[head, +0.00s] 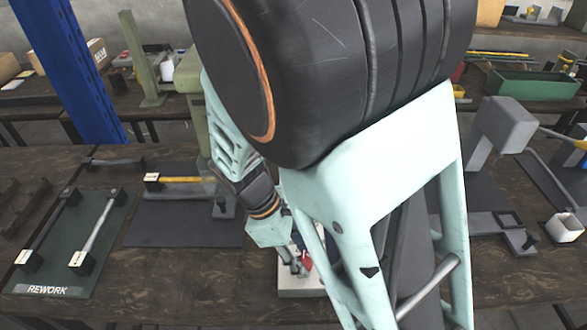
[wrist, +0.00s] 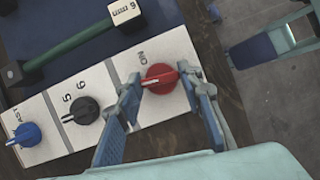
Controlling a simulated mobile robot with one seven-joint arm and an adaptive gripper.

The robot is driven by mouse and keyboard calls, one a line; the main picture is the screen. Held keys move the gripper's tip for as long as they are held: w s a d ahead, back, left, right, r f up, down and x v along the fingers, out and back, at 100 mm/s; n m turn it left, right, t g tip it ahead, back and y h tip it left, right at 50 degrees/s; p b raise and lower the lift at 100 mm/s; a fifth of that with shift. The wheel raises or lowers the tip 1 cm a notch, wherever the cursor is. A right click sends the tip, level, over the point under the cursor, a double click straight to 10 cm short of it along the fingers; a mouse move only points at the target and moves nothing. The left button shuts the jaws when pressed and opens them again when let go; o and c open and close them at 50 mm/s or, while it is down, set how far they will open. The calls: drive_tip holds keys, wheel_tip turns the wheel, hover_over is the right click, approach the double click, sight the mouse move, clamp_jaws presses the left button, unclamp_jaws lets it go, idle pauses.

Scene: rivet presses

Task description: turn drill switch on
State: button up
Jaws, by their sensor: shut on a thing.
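In the wrist view, a pale switch panel (wrist: 110,72) carries three knobs in a row. The red knob (wrist: 160,78) is at its right end, with a white pointer line pointing left and an ON mark beside it. My gripper (wrist: 158,84) has one blue finger on each side of the red knob and is shut on it. The black knob (wrist: 86,110) and the blue knob (wrist: 28,134) stand to its left, clear of the fingers. In the head view, my arm hides most of the panel (head: 300,293), and the red knob (head: 306,262) shows beside my gripper.
A green REWORK mat (head: 65,240) with rods in holders lies at the left of the wooden bench. A dark mat (head: 185,230) lies between it and my arm.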

drive_tip(key=m+g+p, duration=0.1)
drive_tip(key=m, duration=0.2)
drive_tip(key=m+g+y+p, duration=0.1)
drive_tip(key=m, duration=0.2)
drive_tip(key=shift+w+d+r, duration=0.1)
drive_tip(key=shift+w+d, duration=0.05)
drive_tip(key=m+y, duration=0.1)
drive_tip(key=m, duration=0.2)
drive_tip(key=m+g+y+p, duration=0.1)
drive_tip(key=m, duration=0.2)
drive_tip(key=shift+w+d, duration=0.1)
drive_tip(key=shift+m, duration=0.3)
drive_tip(key=o, duration=1.2)
drive_tip(key=shift+c, duration=0.2)
drive_tip(key=v, duration=1.2)
drive_tip(key=shift+w, duration=0.25)
drive_tip(key=shift+d, duration=0.15)
